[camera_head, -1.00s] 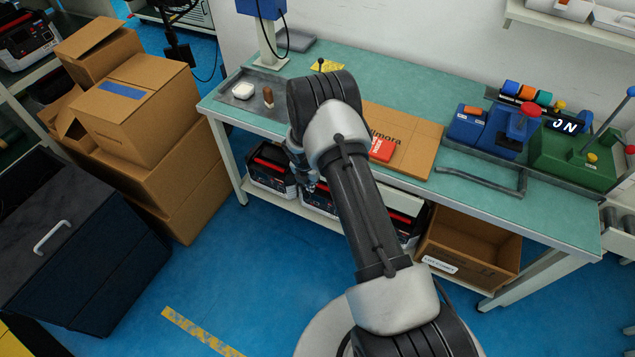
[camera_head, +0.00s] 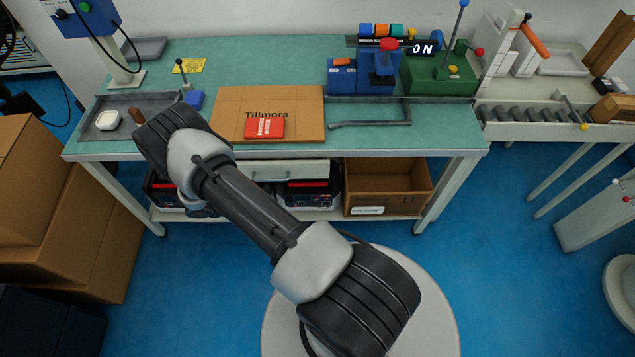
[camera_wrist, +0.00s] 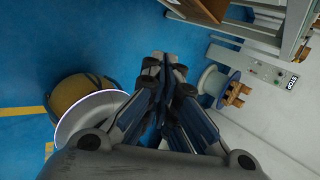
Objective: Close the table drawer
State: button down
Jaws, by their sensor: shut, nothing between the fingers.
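The table (camera_head: 300,60) has a green top and stands across the head view. Its pale drawer front (camera_head: 310,170) shows below the front edge, with a metal handle (camera_head: 270,177). The front appears to stand out a little from the table edge; how far it is open I cannot tell. My arm covers the area left of the drawer front. My gripper (camera_wrist: 165,65) shows in the wrist view, shut and empty, with blue floor behind it. In the head view it is mostly hidden behind my arm, low at the table's left front. The drawer is not clearly visible in the wrist view.
A cardboard box (camera_head: 388,185) and black-and-red cases (camera_head: 308,190) sit on the lower shelf. A flat carton (camera_head: 230,112) with a red box (camera_head: 264,128) lies on top. Cartons (camera_head: 90,240) are stacked left. A roller conveyor (camera_head: 530,115) stands right. Floor in front is clear.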

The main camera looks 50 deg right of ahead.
aim_at(321, 170)
jog(key=s+d+n+t+h+b, duration=0.3)
jog(key=s+d+n+h, duration=0.35)
jog(key=h, duration=0.35)
jog(key=w+d+b, duration=0.2)
jog(key=d+b, duration=0.1)
jog(key=d, duration=1)
jog(key=shift+w+d+f, duration=0.15)
jog(key=shift+w+f, duration=0.05)
jog(key=shift+f, duration=0.2)
jog(key=w+d, duration=0.2)
jog(key=d, duration=0.1)
jog(key=shift+w+d, duration=0.1)
jog(key=shift+w, duration=0.25)
jog(key=shift+r, duration=0.1)
jog(key=shift+w, duration=0.1)
